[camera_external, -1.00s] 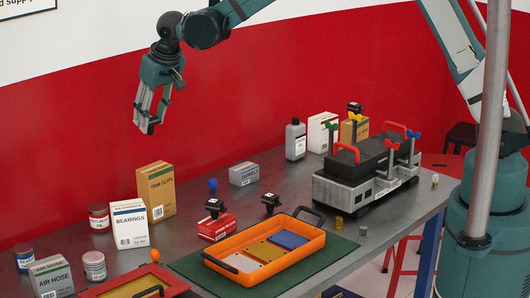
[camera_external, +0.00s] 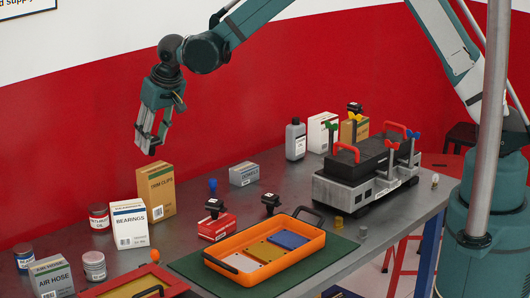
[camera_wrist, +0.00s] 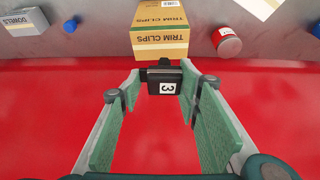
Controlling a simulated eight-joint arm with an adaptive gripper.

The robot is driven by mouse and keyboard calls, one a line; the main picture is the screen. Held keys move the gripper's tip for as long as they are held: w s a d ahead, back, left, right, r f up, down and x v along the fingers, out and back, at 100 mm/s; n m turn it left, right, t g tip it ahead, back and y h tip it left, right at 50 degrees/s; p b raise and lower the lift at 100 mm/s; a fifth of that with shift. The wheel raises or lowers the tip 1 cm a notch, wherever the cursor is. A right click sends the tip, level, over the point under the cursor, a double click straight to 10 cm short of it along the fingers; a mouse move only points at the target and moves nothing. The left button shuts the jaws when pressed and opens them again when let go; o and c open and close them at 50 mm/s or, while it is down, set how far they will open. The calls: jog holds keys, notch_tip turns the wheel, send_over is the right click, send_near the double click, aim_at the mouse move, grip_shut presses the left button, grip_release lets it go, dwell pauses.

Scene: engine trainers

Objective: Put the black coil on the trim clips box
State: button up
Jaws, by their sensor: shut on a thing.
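My gripper (camera_external: 149,148) is shut on a black coil (camera_wrist: 165,82) with a white "3" label, which sits between the fingertips in the wrist view. In the external view the held coil is a small dark shape at the fingertips. The fingers point down. The tan trim clips box (camera_external: 156,194) stands upright on the table, its top just below the fingertips in the picture. In the wrist view the trim clips box (camera_wrist: 160,35) shows just beyond the coil. A gap shows between coil and box top in the external view; its depth is hard to tell.
A white bearings box (camera_external: 130,224) and a red-labelled can (camera_external: 99,217) stand left of the trim clips box. Another black coil (camera_external: 215,208) sits on a red box (camera_external: 217,228), and one (camera_external: 270,203) stands on the table. An orange tray (camera_external: 265,248) lies in front.

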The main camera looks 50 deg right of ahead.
aim_at(153, 155)
jog(key=shift+f, duration=1.8)
jog(key=shift+f, duration=0.15)
jog(key=o, duration=1)
jog(key=shift+c, duration=0.2)
jog(key=shift+r, duration=0.2)
jog(key=v, duration=1.2)
jog(key=shift+r, duration=0.1)
